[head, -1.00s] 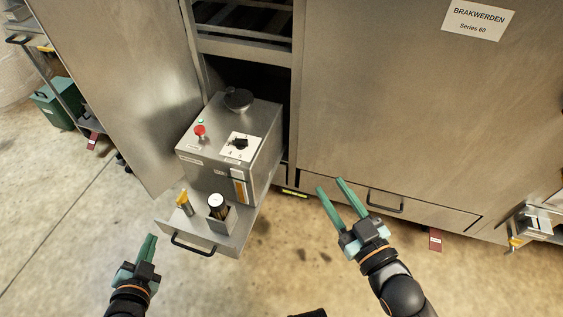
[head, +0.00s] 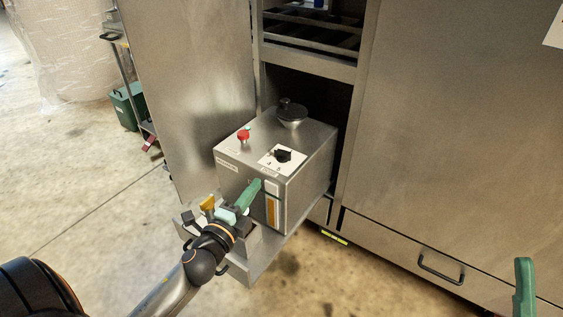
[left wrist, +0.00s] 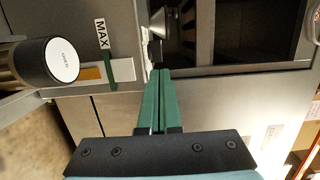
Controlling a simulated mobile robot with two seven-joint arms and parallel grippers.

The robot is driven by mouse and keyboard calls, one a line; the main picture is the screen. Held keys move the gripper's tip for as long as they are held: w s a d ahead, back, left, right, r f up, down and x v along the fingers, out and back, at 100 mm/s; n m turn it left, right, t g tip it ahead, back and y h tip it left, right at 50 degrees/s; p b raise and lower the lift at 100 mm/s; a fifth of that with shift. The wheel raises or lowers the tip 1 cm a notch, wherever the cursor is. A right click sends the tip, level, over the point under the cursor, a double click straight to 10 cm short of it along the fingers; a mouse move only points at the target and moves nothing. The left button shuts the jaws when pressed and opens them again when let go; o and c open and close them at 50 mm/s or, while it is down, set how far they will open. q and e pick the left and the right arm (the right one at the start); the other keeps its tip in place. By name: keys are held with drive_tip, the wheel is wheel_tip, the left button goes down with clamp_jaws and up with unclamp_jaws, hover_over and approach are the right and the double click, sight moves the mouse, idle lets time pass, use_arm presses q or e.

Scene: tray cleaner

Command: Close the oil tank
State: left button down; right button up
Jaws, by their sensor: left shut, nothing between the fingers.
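The oil tank (head: 245,165) is a steel box on a pulled-out drawer in the cabinet's open bay. A black round cap (head: 291,113) sits over a pale neck on its top; I cannot tell whether it is seated tight. A silver cone-shaped part (left wrist: 163,22) shows beyond my fingertips in the left wrist view. My left gripper (head: 252,188) is shut and empty, in front of the tank's front face, below and left of the cap. It hides part of the drawer front. One green finger of my right gripper (head: 523,285) shows at the lower right edge, away from the tank.
The tank top carries a red button (head: 243,135) and a black dial (head: 283,155). An orange level gauge (head: 271,212) is on its front. The open cabinet door (head: 190,80) is left of the tank.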

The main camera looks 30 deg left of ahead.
sight(280, 152)
use_arm(q)
drive_tip(key=w, duration=0.4)
drive_tip(key=w+b, duration=0.1)
drive_tip(key=w, duration=0.3)
drive_tip(key=w+a, duration=0.1)
drive_tip(key=w, duration=0.2)
drive_tip(key=shift+w+b, duration=0.35)
drive_tip(key=shift+w, duration=0.05)
